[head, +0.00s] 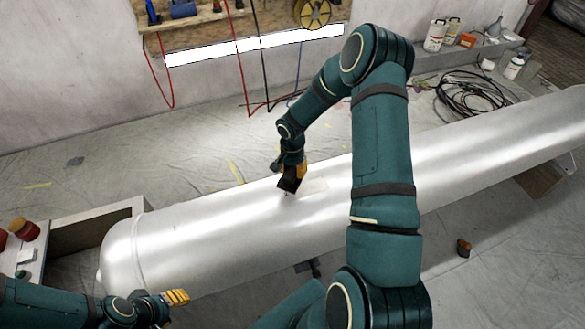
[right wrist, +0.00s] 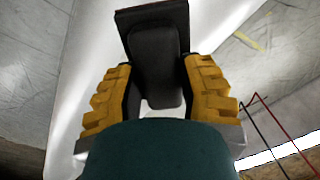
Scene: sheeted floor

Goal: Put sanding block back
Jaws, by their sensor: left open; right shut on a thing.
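The sanding block (right wrist: 156,60) is a dark block with a flat dark plate at its far end. It sits between the yellow fingers of my right gripper (right wrist: 157,88), which is shut on it. In the head view the block (head: 289,184) is at or just above the top of the long silver cylinder (head: 240,215); I cannot tell whether it touches. My right gripper (head: 297,170) is partly hidden behind the block there. My left gripper (head: 177,297) is open and empty at the lower left, in front of the cylinder's rounded left end.
A coiled black cable (head: 470,95) lies behind the cylinder. Bottles (head: 436,35) stand on a ledge at the back right. Hoses hang at the wall. The sheeted floor (head: 140,165) behind is mostly clear.

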